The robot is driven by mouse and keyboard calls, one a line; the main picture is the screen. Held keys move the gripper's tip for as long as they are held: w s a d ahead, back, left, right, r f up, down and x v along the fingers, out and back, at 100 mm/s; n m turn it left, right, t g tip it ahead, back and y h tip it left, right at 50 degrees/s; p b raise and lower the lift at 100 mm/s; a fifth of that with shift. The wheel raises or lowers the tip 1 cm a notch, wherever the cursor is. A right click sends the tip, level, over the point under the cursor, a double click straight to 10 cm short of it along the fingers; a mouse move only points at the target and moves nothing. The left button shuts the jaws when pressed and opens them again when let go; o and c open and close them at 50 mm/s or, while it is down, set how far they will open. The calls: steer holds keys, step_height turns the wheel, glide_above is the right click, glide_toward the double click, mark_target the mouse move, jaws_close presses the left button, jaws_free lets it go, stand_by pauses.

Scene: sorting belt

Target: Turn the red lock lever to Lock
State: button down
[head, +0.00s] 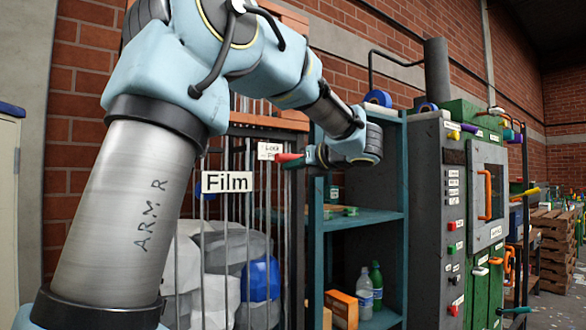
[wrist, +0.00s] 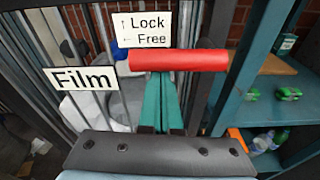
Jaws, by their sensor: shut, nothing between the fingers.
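The red lock lever (wrist: 180,60) lies about level across the wrist view, just below a white sign (wrist: 147,29) reading Lock with an up arrow and Free with a left arrow. The lever also shows in the head view (head: 289,157), beside the Film cage. My gripper (wrist: 161,80) is shut and empty. Its teal fingertips reach up to the lever's lower edge; I cannot tell whether they touch it. In the head view my gripper (head: 306,158) is at the lever's right end. The lever's pivot is not clearly visible.
The barred cage with a Film sign (head: 227,182) holds grey, white and blue bags. A blue-green shelf (head: 362,217) with bottles and an orange box stands close on the right. A grey and green machine (head: 455,135) is further right.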

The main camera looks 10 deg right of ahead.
steer(key=shift+r+m, duration=0.25)
steer(key=shift+m, duration=0.05)
step_height(320, 180, up, 2)
steer(key=m, duration=0.3)
steer(key=shift+a+r+m+y, duration=0.1)
steer(key=shift+r+m+y, duration=0.05)
steer(key=shift+m+y, duration=0.2)
steer(key=w+d+r+m+y+p, duration=0.1)
steer(key=d+r+m, duration=0.2)
steer(key=r+m, duration=0.2)
steer(key=shift+w+d+m+y, duration=0.3)
steer(key=shift+m+y, duration=0.05)
steer(key=shift+m, duration=1.4)
steer(key=shift+d, duration=0.1)
steer(key=shift+w, duration=0.1)
